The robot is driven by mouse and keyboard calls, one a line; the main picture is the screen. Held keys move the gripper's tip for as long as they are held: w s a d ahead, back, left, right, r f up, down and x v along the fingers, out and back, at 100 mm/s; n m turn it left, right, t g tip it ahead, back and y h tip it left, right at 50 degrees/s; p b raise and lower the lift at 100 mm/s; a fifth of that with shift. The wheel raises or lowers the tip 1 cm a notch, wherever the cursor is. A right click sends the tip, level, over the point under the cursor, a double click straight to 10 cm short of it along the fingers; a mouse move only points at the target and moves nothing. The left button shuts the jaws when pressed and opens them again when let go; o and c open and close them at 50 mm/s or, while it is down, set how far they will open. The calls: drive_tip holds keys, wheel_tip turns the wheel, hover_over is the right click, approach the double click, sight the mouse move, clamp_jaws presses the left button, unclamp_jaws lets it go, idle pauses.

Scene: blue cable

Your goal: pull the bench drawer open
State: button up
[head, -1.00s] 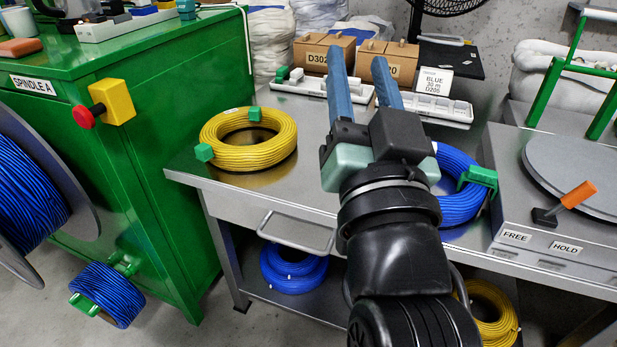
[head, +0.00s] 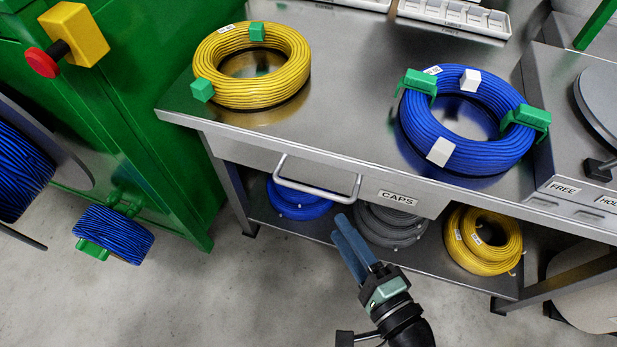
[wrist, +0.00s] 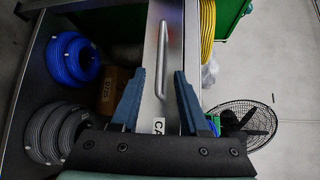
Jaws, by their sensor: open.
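The bench drawer (head: 260,165) is a grey front under the bench top with a CAPS label (head: 397,198). It looks shut, its front in line under the bench edge. Its bar handle (head: 318,190) runs along the left part of the front. My gripper (head: 338,224) is open and empty, below and in front of the handle's right end, apart from it. In the wrist view, the handle (wrist: 161,58) appears upright between the two blue fingers, lying beyond their tips. The drawer front (wrist: 152,30) fills the strip behind it.
A yellow coil (head: 252,65) and a blue coil (head: 466,120) lie on the bench top (head: 350,80). Blue, grey and yellow coils sit on the lower shelf (head: 345,232). The green cabinet (head: 130,130) stands at left. Floor in front of the drawer is clear.

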sight(314, 189)
drive_tip(key=b+x, duration=0.2)
drive_tip(key=x, duration=0.8)
drive_tip(key=shift+w+a, duration=0.2)
drive_tip(key=shift+w, duration=0.2)
clamp_jaws()
idle(0.8)
